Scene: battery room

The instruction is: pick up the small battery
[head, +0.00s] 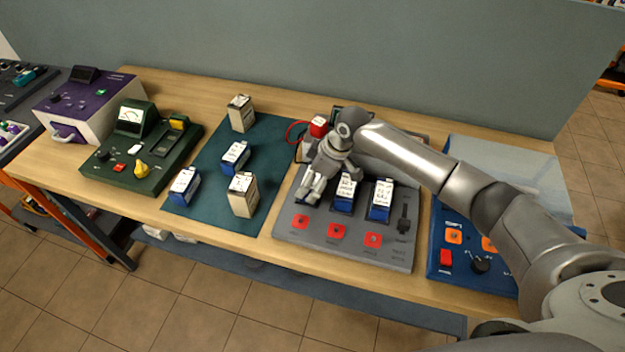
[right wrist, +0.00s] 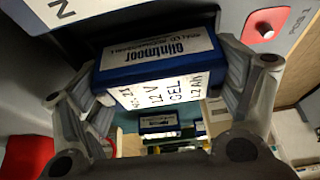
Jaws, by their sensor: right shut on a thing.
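My right gripper (head: 312,186) reaches down over the left part of a grey test panel (head: 290,240). In the right wrist view its two fingers (right wrist: 165,98) are shut on a small blue battery (right wrist: 155,52) with a white label reading Glintmoor, 12 V, GEL. In the head view the hand overlaps this spot, and I cannot tell the held battery clearly. Two blue batteries with white tops stand in the panel right of the fingers, a middle one (head: 345,192) and a right one (head: 381,200). My left gripper is not in view.
On the teal mat (head: 205,165) stand blue batteries (head: 235,157) (head: 184,187) and cream ones (head: 241,114) (head: 243,195). A green meter box (head: 130,170) is on the left, a blue panel (head: 445,268) on the right. A grey partition (head: 300,50) closes off the back.

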